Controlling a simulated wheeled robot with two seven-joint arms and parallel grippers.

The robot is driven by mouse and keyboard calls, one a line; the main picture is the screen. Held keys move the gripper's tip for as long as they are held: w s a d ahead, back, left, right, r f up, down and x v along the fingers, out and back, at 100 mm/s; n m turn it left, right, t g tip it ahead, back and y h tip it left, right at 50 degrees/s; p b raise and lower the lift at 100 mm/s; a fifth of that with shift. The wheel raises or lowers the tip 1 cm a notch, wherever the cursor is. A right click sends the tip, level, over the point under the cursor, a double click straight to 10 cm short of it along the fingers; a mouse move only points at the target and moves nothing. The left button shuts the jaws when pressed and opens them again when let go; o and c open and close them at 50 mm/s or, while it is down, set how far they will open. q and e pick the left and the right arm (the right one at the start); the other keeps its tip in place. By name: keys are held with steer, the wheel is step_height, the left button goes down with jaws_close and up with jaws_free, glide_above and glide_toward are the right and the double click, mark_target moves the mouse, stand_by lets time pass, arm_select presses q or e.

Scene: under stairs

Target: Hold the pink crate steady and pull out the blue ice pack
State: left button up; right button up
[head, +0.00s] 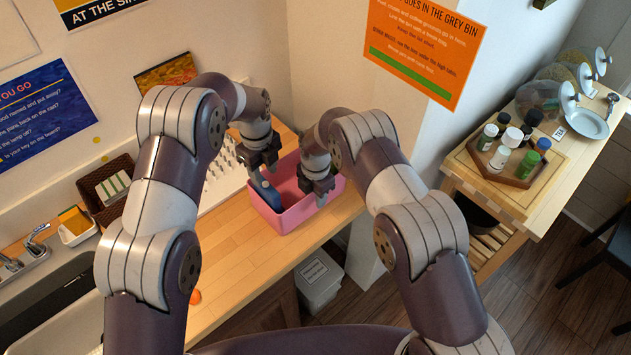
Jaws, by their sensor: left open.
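The pink crate (299,217) stands on the wooden counter against the corner wall. The blue ice pack (268,195) stands upright in the left part of the crate, its top above the rim. My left gripper (262,168) is open, right at the top of the ice pack; I cannot tell if its fingers touch it. My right gripper (319,194) is at the right part of the crate, fingers pointing down at its near wall. Whether it is closed on that wall is too small to tell.
A white pegged drying rack (222,180) stands left of the crate, beside a brown basket (106,190). A sink (50,290) is at far left. The counter (240,262) before the crate is mostly clear. A wooden tray of jars (505,160) is on a separate right-hand table.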

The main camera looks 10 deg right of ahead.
mark_target(266, 185)
steer(key=shift+f, duration=0.4)
arm_select(q)
steer(key=shift+w, duration=0.1)
arm_select(e)
steer(key=shift+w+f, duration=0.1)
steer(key=shift+f, duration=0.1)
jaws_close()
arm_select(q)
steer(key=o, duration=0.3)
steer(key=shift+r, duration=0.3)
step_height(266, 185, up, 5)
steer(key=m, duration=0.2)
step_height(266, 185, down, 12)
steer(key=shift+f, duration=0.1)
